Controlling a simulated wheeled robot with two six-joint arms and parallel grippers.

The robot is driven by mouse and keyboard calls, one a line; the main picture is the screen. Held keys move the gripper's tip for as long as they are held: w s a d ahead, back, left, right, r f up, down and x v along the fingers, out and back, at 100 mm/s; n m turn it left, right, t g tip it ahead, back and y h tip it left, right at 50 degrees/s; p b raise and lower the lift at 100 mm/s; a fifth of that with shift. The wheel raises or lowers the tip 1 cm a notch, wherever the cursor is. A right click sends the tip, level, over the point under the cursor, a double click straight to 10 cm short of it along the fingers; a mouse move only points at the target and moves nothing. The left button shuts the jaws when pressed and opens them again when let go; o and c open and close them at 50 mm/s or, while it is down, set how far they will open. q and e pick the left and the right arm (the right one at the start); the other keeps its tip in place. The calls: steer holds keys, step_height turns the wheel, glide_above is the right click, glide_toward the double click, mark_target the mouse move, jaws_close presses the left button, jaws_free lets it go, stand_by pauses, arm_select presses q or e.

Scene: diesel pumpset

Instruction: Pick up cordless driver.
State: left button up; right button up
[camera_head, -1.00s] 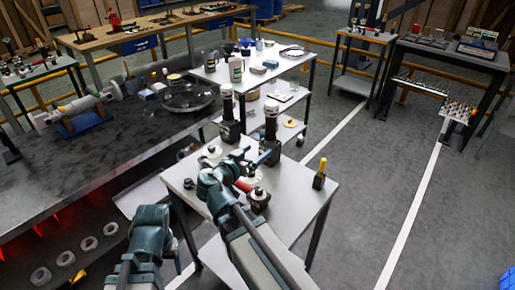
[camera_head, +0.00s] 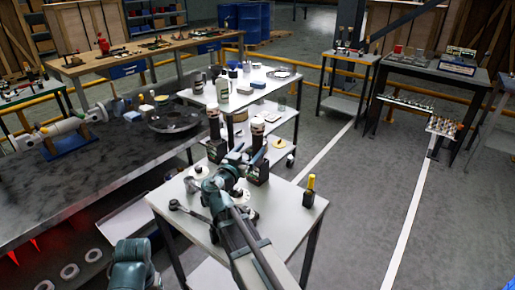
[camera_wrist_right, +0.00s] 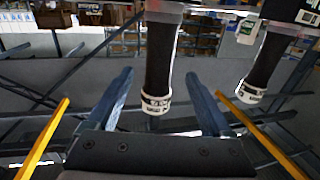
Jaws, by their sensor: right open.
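Two similar upright tools with black shafts, pale banded tops and dark block-like bases stand on the near grey table; I take them for cordless drivers. The right-hand driver (camera_head: 257,132) is beside my right gripper (camera_head: 240,154). The other driver (camera_head: 213,123) stands to its left. In the right wrist view the nearer driver (camera_wrist_right: 161,48) appears upside down, its shaft in line with the gap between the open fingers (camera_wrist_right: 160,80). I see no finger contact. The second driver (camera_wrist_right: 266,62) is outside the fingers, to the right. My left gripper is out of view.
The near table (camera_head: 285,205) also holds a yellow-topped bottle (camera_head: 309,191) at right and a dark-handled tool (camera_head: 186,208) at left. A dark bench (camera_head: 60,195) is at left. A second table (camera_head: 262,75) with cups stands behind.

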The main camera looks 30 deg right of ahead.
mark_target(255, 145)
steer(key=shift+x, duration=2.9)
jaws_close()
